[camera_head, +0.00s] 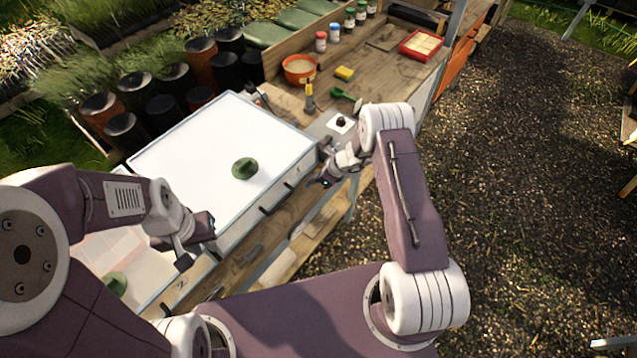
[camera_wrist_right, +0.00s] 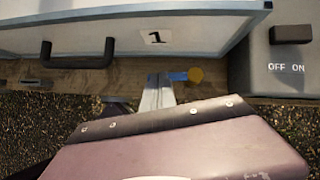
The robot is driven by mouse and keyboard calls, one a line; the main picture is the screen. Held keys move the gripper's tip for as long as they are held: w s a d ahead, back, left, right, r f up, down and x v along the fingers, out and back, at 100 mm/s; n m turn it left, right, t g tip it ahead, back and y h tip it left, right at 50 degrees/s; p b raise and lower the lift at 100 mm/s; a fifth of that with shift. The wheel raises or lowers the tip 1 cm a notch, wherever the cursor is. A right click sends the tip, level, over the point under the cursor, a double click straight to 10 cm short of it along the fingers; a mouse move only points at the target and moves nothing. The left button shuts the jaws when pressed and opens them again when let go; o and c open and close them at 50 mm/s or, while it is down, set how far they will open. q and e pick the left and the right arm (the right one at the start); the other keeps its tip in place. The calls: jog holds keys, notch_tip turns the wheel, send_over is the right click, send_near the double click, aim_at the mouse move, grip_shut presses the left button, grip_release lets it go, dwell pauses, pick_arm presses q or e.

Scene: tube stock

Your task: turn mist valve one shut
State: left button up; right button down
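In the right wrist view, a small blue lever with a round brass-coloured end (camera_wrist_right: 185,76) sits below the front of the bin marked 1 (camera_wrist_right: 215,30). It looks like the mist valve, though no label on it shows. In the head view I cannot make it out behind my right gripper (camera_head: 326,172), which is low at the front right corner of the white-lidded bin (camera_head: 200,150). My left gripper (camera_head: 198,232) is over the front left, beside the bin marked 2 (camera_head: 160,290).
A grey switch box (camera_wrist_right: 275,65) marked OFF and ON, with a dark knob, stands right of bin 1. Bin 1 has a black handle (camera_wrist_right: 78,62). A green vent (camera_head: 245,168) sits on its lid. Pots, an orange bowl (camera_head: 299,69) and tools are on the bench behind.

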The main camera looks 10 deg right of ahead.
jog(key=shift+a, duration=0.25)
pick_arm(q)
jog(key=shift+a+f, duration=0.1)
jog(key=shift+f, duration=0.2)
pick_arm(e)
jog(key=shift+d+f, duration=0.1)
jog(key=shift+d, duration=0.05)
